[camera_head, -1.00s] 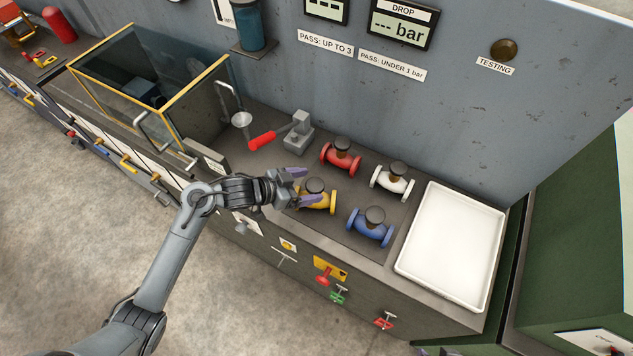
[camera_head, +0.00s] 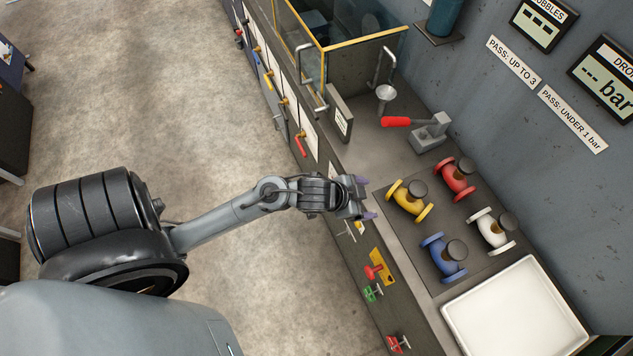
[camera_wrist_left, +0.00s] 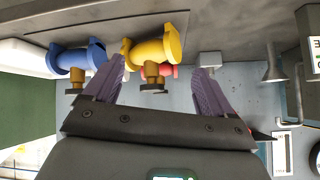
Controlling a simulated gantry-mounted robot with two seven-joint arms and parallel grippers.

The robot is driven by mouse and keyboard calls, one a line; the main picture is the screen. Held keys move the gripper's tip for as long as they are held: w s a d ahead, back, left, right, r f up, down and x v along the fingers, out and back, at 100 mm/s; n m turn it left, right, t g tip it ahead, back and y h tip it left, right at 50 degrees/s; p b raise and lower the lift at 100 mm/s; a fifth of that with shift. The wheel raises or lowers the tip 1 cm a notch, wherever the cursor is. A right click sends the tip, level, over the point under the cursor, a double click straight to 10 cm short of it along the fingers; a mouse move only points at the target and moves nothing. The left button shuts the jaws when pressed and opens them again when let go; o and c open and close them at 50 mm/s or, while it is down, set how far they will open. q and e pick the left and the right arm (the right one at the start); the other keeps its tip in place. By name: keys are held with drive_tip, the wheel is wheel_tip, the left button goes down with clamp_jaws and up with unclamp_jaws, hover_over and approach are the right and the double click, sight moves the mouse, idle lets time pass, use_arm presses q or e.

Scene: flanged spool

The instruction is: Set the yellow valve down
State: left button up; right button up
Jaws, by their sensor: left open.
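The yellow valve (camera_head: 408,202) stands on the dark mat of the bench, flanges to either side and a dark knob on top. My left gripper (camera_head: 368,199) is open and empty at the bench's front edge, apart from the valve and to its left. In the left wrist view the yellow valve (camera_wrist_left: 152,48) shows beyond and between the open purple fingers (camera_wrist_left: 160,88), upside down in the picture. The right gripper is not in view.
A blue valve (camera_head: 443,258), red valve (camera_head: 455,179) and white valve (camera_head: 493,230) stand close by on the mat. A white tray (camera_head: 515,310) lies at the lower right. A red-handled clamp (camera_head: 428,130) and a glass tank (camera_head: 300,40) are further back.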

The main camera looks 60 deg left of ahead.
use_arm(q)
drive_tip(key=s+f+n+g+y, duration=0.1)
drive_tip(key=s+n+g, duration=0.2)
drive_tip(key=s, duration=1.2)
drive_tip(key=shift+s+d+g+y, duration=0.25)
drive_tip(key=shift+d+g, duration=0.2)
drive_tip(key=shift+g, duration=0.75)
